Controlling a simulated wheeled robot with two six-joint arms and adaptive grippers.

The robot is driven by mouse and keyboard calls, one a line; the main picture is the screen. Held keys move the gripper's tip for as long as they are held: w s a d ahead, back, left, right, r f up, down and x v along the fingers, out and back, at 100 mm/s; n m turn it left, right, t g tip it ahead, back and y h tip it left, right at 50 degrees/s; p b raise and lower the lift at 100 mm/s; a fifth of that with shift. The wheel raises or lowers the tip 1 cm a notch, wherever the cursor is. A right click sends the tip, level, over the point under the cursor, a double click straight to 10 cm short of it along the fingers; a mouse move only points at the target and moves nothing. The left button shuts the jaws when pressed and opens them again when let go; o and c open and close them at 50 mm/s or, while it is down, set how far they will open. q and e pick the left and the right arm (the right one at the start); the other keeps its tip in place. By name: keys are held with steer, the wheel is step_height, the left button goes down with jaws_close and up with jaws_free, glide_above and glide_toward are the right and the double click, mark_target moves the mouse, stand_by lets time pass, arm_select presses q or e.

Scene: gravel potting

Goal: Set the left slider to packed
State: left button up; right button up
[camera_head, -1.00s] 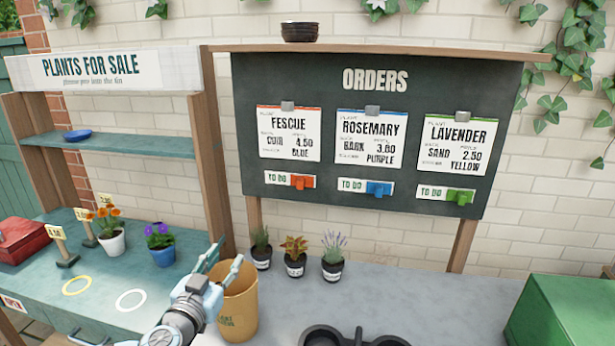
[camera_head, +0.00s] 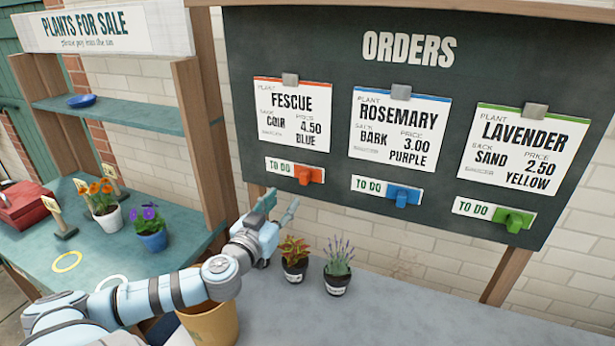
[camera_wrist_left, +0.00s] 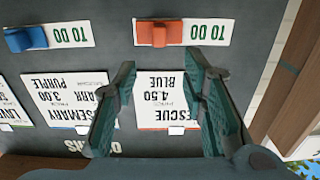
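The left slider (camera_head: 309,175) is an orange block at the right end of a white strip reading "TO DO" (camera_head: 280,167), under the Fescue card (camera_head: 290,115) on the dark orders board. My left gripper (camera_head: 280,203) is open and empty, just below and left of this slider in the head view. The left wrist view is upside down; there the orange slider (camera_wrist_left: 160,33) lies ahead between the lines of the two spread fingers (camera_wrist_left: 157,67), apart from them. My right gripper is not in view.
The blue slider (camera_head: 403,196) and green slider (camera_head: 514,220) sit to the right, each with "TO DO" showing. Below the board stand small potted plants (camera_head: 338,268) on the grey counter. A tan bin (camera_head: 212,325) is under my left arm. A wooden post (camera_head: 207,140) stands left of the board.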

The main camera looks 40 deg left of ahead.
mark_target(302, 177)
arm_select(q)
steer(key=p+x, duration=0.1)
steer(key=x, duration=1.1)
steer(key=shift+w, duration=0.15)
steer(key=shift+s+r, duration=0.1)
steer(key=shift+s, duration=0.15)
steer(key=shift+c, duration=0.2)
steer(key=shift+w, duration=0.1)
jaws_close()
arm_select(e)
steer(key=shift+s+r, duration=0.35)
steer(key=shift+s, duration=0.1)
